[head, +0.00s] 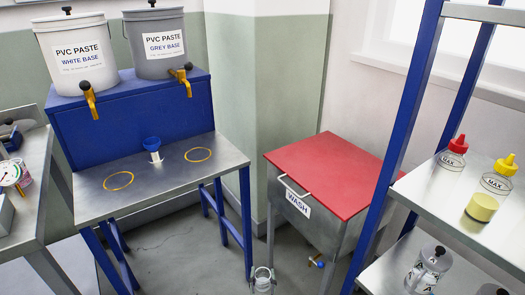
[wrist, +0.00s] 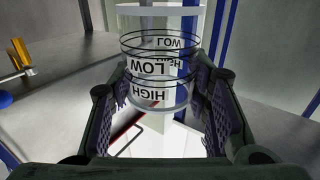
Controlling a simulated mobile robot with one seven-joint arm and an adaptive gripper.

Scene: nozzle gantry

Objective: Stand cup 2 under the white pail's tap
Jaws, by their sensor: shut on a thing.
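My gripper (wrist: 160,88) is shut on a clear cup (wrist: 152,108) marked LOW and HIGH, with dark rings around it. No cup number can be read, so I cannot tell if it is cup 2. In the head view, a small clear vessel (head: 262,279) shows at the bottom edge, partly cut off; I cannot tell if it is the held cup. The white pail (head: 72,52) stands on a blue riser at the left. Its yellow tap (head: 89,98) hangs over the steel table (head: 140,192), where a yellow ring (head: 118,181) lies below and is empty.
A grey pail (head: 155,40) with its own tap (head: 182,78) stands right of the white one, near a second empty ring (head: 198,155). A blue-topped item (head: 153,147) stands between the rings. A red-lidded WASH cabinet (head: 330,172) and a blue-framed shelf (head: 470,190) stand right.

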